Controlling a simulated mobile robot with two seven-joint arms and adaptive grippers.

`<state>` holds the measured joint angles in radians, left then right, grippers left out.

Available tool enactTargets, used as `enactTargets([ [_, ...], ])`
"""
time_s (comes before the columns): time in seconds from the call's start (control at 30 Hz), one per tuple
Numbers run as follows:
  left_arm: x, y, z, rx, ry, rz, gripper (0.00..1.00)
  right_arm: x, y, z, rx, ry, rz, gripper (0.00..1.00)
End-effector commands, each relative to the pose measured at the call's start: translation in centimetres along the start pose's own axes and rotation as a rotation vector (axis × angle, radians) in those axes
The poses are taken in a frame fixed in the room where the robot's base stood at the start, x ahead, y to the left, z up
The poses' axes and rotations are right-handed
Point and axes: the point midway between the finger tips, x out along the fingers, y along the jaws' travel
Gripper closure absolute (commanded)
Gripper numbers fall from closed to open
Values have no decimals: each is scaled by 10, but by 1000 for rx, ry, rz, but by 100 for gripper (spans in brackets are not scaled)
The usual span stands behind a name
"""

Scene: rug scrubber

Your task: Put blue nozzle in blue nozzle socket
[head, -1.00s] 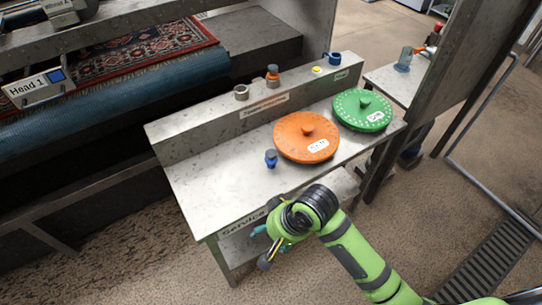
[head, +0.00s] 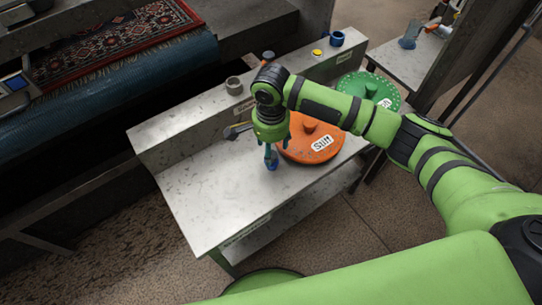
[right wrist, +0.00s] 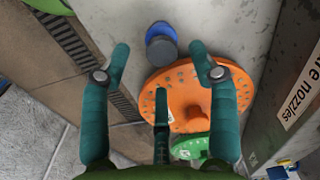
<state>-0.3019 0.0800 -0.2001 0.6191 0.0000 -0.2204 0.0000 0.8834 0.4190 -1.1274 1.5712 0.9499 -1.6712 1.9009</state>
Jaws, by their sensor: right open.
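The blue nozzle (head: 272,164) stands on the metal table, left of the orange disc. In the right wrist view it is a blue and grey round piece (right wrist: 161,44) between the fingertips. My right gripper (head: 270,152) points down just above it, open, with its fingers spread around it; I cannot tell if they touch. On the raised ledge are an open grey socket (head: 234,86) and a blue cup-like fitting (head: 337,39). I cannot tell which is the blue nozzle socket. My left gripper is not in view.
The orange disc (head: 325,152) lies close right of the nozzle, and the green disc (head: 382,88) lies behind it. The table's left front (head: 205,200) is clear.

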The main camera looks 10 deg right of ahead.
Motion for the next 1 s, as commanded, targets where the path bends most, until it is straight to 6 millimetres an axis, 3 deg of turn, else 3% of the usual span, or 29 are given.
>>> enactTargets([
  [0.3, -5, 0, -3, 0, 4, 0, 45, 42, 4, 0, -1, 1, 0, 39],
  [0.57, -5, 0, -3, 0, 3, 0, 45, 44, 4, 0, -2, 1, -2, 39],
  [0.7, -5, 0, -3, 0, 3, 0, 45, 44, 4, 0, -2, 1, -2, 95],
  [0.73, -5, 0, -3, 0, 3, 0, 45, 44, 4, 0, -2, 1, -2, 100],
  [1.0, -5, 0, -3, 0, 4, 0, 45, 44, 4, 0, -2, 1, 0, 100],
])
